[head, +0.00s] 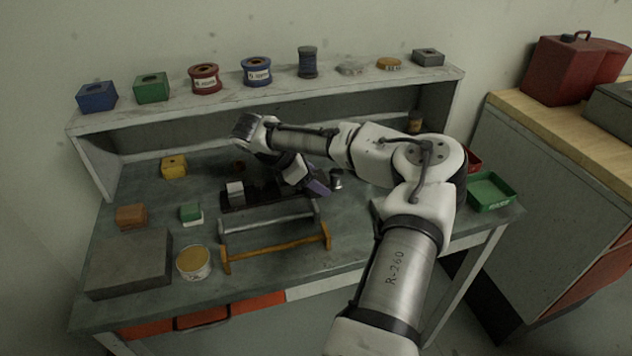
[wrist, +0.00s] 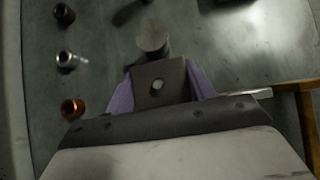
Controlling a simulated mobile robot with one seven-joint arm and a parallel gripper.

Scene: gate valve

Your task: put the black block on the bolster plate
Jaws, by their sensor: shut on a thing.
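My gripper (head: 319,184) is over the middle of the bench, its purple fingers angled down. In the wrist view, my gripper (wrist: 160,84) is shut on a dark grey block, which I take for the black block (wrist: 160,92), with a small pale round spot on its face. In the head view the held block is mostly hidden by the gripper. The large flat grey slab at the bench's front left looks like the bolster plate (head: 130,265); nothing is on it. My gripper is well to its right and apart from it.
A dark rack (head: 236,205) with a pale block lies left of my gripper. Nearer are a grey-handled tool and an orange-handled frame (head: 277,253). A round tin (head: 194,263), a green block (head: 190,211) and a brown block (head: 131,215) stand around the slab. A metal cylinder (wrist: 152,36) is close beyond the fingers.

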